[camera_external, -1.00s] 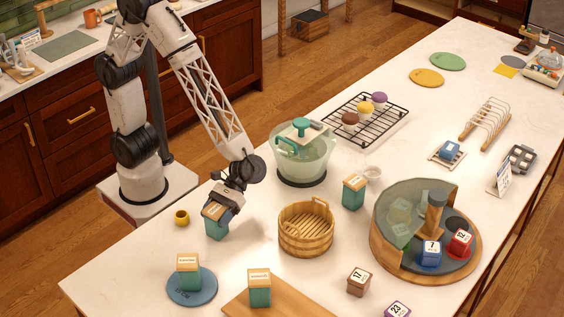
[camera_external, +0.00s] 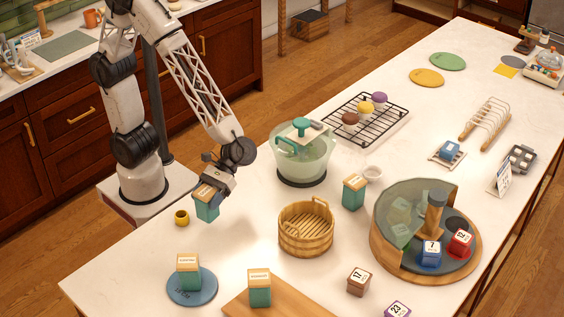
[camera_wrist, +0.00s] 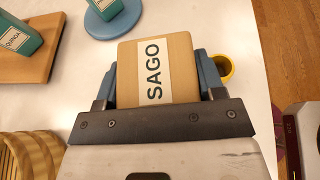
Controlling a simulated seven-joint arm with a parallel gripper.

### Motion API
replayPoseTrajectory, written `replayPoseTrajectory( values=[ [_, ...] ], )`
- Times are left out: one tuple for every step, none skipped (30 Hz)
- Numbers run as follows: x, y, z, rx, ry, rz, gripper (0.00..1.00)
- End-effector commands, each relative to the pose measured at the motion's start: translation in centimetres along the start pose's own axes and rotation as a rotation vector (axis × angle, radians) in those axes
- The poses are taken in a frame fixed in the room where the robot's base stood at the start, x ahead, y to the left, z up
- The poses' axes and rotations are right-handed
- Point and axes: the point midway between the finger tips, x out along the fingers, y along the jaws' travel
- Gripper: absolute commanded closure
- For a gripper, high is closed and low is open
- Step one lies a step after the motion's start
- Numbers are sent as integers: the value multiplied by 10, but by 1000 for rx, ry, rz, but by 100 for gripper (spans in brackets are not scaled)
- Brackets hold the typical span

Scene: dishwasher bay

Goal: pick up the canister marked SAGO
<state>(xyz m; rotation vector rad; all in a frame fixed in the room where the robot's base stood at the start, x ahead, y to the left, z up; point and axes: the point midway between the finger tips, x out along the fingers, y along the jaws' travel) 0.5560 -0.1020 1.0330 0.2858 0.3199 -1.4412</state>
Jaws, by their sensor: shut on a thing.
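The SAGO canister (camera_external: 207,207) is a teal box with a wooden lid. Its label reads SAGO on the lid top (camera_wrist: 155,72) in the wrist view. My gripper (camera_external: 211,188) is shut on it, with one finger on each side in the wrist view (camera_wrist: 157,88). In the external view the canister hangs slightly tilted and appears to be above the white counter. Its far lower part is hidden in the wrist view.
Similar teal canisters stand on a blue disc (camera_external: 190,298), a wooden board (camera_external: 290,307) and the counter (camera_external: 353,192). A small yellow cup (camera_external: 181,217), a wooden basket (camera_external: 306,238) and a clear green-lidded vessel (camera_external: 302,160) are nearby.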

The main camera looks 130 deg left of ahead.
Motion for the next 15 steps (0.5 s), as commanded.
replayPoseTrajectory(
  values=[
    [-3,-9,0,1,0,1,68],
    [-5,-14,0,1,0,1,68],
    [-7,-21,0,2,1,2,68],
    [-9,-26,0,2,1,2,68],
    [-10,-31,-1,1,1,2,68],
    [-12,-37,-1,1,1,2,68],
    [-14,-42,0,2,1,2,68],
    [-15,-47,-1,2,1,2,68],
    [-17,-53,-1,1,1,2,68],
    [-18,-58,-1,1,0,2,68],
    [-20,-62,-1,2,0,2,68],
    [-22,-68,-1,2,0,2,68],
    [-23,-72,-2,1,0,2,68],
    [-24,-76,-2,1,0,1,68],
    [-26,-81,-2,2,0,1,68]
  ],
)
